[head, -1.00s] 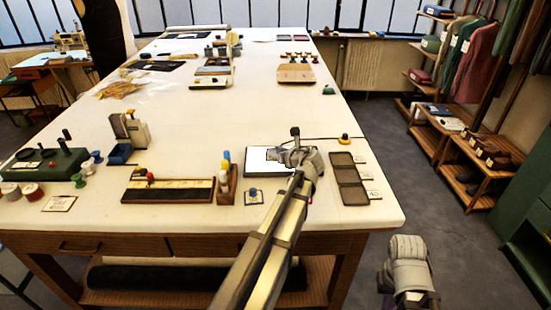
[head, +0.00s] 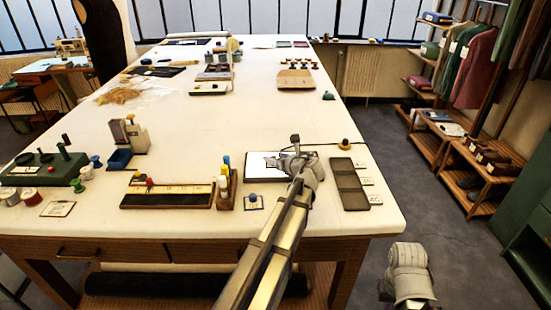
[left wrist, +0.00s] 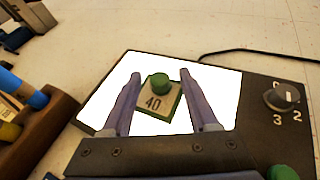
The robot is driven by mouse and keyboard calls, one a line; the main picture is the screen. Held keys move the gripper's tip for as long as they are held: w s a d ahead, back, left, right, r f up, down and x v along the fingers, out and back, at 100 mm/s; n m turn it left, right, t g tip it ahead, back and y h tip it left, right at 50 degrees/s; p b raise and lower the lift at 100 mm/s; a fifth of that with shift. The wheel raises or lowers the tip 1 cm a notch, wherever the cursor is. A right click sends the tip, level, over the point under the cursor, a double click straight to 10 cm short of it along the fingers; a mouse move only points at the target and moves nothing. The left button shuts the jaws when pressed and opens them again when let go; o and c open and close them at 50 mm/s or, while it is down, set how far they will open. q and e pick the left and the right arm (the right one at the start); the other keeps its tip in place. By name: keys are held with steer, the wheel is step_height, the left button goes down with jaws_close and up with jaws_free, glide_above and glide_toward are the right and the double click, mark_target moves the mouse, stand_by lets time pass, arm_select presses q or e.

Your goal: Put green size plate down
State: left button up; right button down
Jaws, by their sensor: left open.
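The green size plate (left wrist: 152,112) is a small square tile marked 40 with a round green knob. It lies on a bright white lit panel (left wrist: 212,105) in a dark housing, seen in the left wrist view. My left gripper (left wrist: 160,74) is open, with one finger on each side of the plate and a gap on both sides. In the head view my left gripper (head: 283,161) is over the same lit panel (head: 256,166) near the table's front right, and it hides the plate. My right arm shows low at the right; its jaws are not visible.
A dial (left wrist: 283,97) marked with numbers sits on the housing's right side. A dark compartment tray (head: 348,184) lies to the right.

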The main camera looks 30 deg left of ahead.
arm_select(q)
steer(key=p+v, duration=0.4)
steer(key=v, duration=0.8)
steer(key=shift+r, duration=0.1)
